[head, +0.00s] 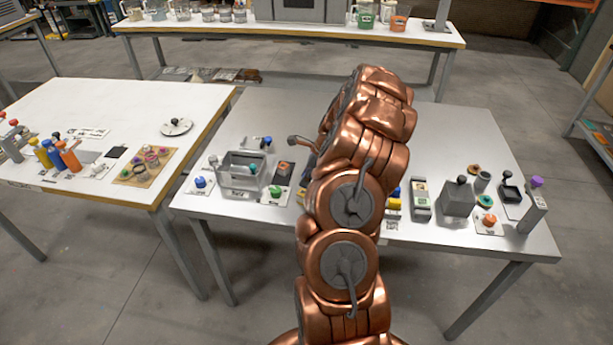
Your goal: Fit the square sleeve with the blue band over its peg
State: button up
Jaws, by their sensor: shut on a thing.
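My gripper is hidden behind my own copper arm, which bends over the middle of the steel table (455,125). I cannot see its fingers or anything between them. I cannot make out a square sleeve with a blue band. Small blue parts show on the table: a blue knob (200,182) on a white plate at the left, a small blue-topped piece (267,141) farther back, and a blue piece (396,191) just right of my arm by a yellow block (394,204). I cannot tell which, if any, is the sleeve's peg.
A grey open bin (240,181) and a green knob (275,191) stand left of my arm. Right of it are a grey box (457,199), an orange knob (489,218) and a purple-topped post (533,205). The back right of the table is clear. A white table (100,105) adjoins at left.

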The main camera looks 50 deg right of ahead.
jog(key=o, duration=0.9)
jog(key=shift+o, duration=0.2)
jog(key=v, duration=1.2)
jog(key=s+a+r+n+g, duration=0.1)
jog(key=a+r+n, duration=0.25)
jog(key=a, duration=0.55)
jog(key=a+r+n+g, duration=0.1)
jog(key=a+r+n, duration=0.3)
jog(key=a, duration=0.5)
jog(key=s+a+r+n+g, duration=0.1)
jog(key=a+r+n, duration=0.1)
jog(key=a+n, duration=0.55)
jog(key=s+a+r+n+g, duration=0.1)
jog(key=s+a+n, duration=0.5)
jog(key=s+a, duration=0.45)
jog(key=s+a+f+n+g+h, duration=0.1)
jog(key=s+a+n, duration=0.3)
jog(key=s+n, duration=0.4)
jog(key=s+h, duration=0.1)
jog(key=s, duration=0.5)
jog(key=shift+g+h, duration=0.3)
jog(key=shift+f, duration=0.1)
